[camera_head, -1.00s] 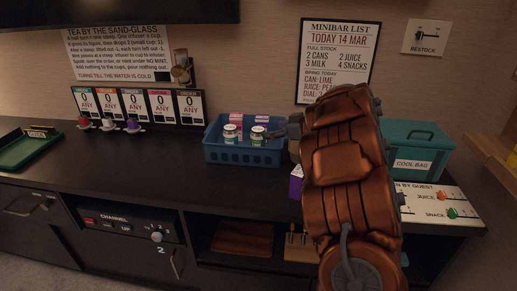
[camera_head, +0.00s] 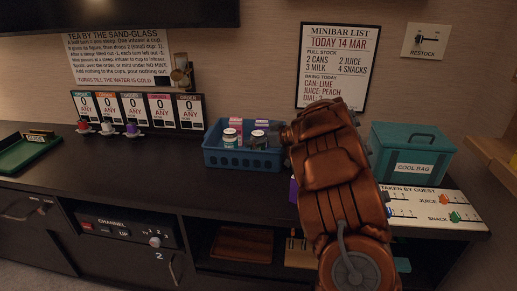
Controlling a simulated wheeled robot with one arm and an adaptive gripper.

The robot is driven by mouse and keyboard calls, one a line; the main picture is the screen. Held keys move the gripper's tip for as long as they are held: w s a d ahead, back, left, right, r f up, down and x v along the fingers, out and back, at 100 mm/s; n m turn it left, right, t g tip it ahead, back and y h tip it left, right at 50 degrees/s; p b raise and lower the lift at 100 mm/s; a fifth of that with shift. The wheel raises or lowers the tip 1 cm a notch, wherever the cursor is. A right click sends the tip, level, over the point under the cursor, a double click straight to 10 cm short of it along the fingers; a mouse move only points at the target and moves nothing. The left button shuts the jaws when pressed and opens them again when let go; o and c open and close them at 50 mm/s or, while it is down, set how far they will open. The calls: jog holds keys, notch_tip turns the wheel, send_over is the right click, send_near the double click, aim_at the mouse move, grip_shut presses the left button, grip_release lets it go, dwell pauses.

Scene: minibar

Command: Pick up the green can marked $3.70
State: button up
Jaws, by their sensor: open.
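Two small cans with green on their sides stand in a blue basket at the back middle of the counter. The left can (camera_head: 230,138) is clear of my gripper. The right can (camera_head: 258,138) is right beside my gripper (camera_head: 271,133), which reaches over the basket's right part from the right. The dark fingers partly cover that can, and whether they touch it is too small to tell. My gripper is open. No $3.70 mark can be read on either can.
The blue basket (camera_head: 222,158) also holds pink and white cartons (camera_head: 236,123). A teal cool bag (camera_head: 412,152) stands right of my arm. A white board with sliders (camera_head: 435,206) lies in front of it.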

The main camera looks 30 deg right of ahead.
jog(key=c, duration=1.4)
jog(key=shift+c, duration=0.2)
jog(key=shift+r, duration=0.15)
